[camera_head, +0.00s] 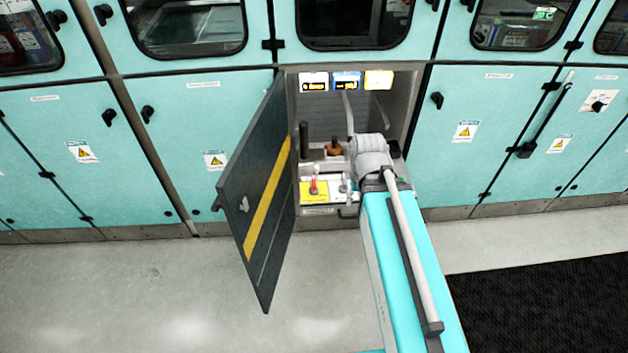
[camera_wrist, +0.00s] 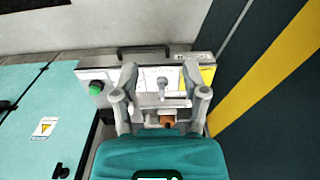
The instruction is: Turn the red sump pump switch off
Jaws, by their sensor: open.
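The red switch (camera_head: 314,185) stands upright on a yellow plate (camera_head: 321,190) at the lower left inside the open cabinet bay. In the wrist view the yellow plate (camera_wrist: 207,75) is at the right, and the red switch is not visible, probably hidden behind my right-hand finger. My gripper (camera_wrist: 160,72) is open and empty, its two fingers spread over the white plate (camera_wrist: 150,76) beside the yellow one. A grey lever (camera_wrist: 163,86) shows between the fingers, and I see no contact.
The dark cabinet door (camera_head: 262,200) with a yellow stripe hangs open left of the bay. An orange-brown knob (camera_head: 333,148) and a dark upright handle (camera_head: 304,139) stand behind the switch. A green button (camera_wrist: 96,87) is left of the fingers. Floor in front is clear.

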